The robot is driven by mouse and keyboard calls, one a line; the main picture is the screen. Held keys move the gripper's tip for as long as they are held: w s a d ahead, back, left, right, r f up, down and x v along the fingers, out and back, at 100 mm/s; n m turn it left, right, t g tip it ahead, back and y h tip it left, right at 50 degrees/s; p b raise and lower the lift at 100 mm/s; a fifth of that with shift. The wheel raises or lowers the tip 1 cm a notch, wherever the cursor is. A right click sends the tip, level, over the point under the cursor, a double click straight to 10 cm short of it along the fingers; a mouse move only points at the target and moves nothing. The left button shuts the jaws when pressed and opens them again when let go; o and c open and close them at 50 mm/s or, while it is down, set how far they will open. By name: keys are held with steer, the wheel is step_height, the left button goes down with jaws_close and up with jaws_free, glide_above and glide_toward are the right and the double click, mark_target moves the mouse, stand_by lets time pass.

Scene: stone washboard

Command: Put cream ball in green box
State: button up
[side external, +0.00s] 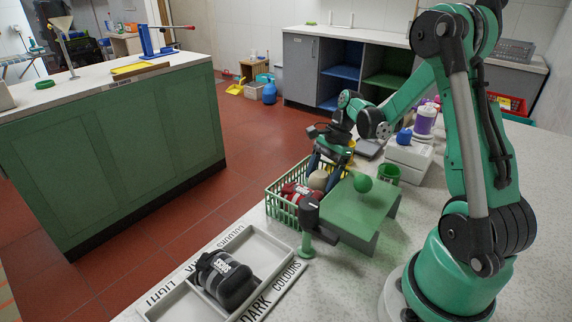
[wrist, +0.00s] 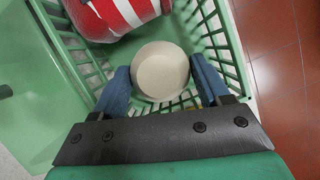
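The cream ball (wrist: 160,70) is low in the wrist view's middle, between the two blue fingers of my gripper (wrist: 160,78). The fingers are apart, one on each side of the ball, close to or touching it; I cannot tell whether they grip it. The ball (side external: 318,180) also shows in the side view, inside the green basket-like box (side external: 283,209) with slatted walls. My gripper (side external: 325,178) reaches down into this box from above. The ball's underside is hidden.
A red striped item (side external: 297,192) shares the box. A green cup (side external: 388,173) is behind. A tray (side external: 190,290) with a dark bundle lies in front.

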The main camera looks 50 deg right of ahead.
steer(key=o, duration=0.4)
steer(key=shift+c, duration=0.2)
steer(key=shift+r, duration=0.1)
steer(key=shift+v, duration=2.75)
steer(key=a+r+n+h, duration=0.1)
steer(key=a+n, duration=0.1)
steer(key=n, duration=0.1)
steer(key=a+r+n+t+h, duration=0.1)
steer(key=a+r+n, duration=0.1)
steer(key=a, duration=0.1)
steer(key=a+r+n, duration=0.1)
steer(key=a+n, duration=0.2)
steer(key=shift+w+a+r+n+h, duration=0.2)
steer(key=shift+w+n+h, duration=0.1)
steer(key=shift+w+h, duration=0.1)
steer(key=s+a+r+n+t+h, duration=0.1)
steer(key=s+a+n+t, duration=0.1)
steer(key=a+n+t, duration=0.3)
steer(key=shift+s+a+r+n, duration=0.25)
steer(key=shift+a+n, duration=1.6)
steer(key=shift+n, duration=1.85)
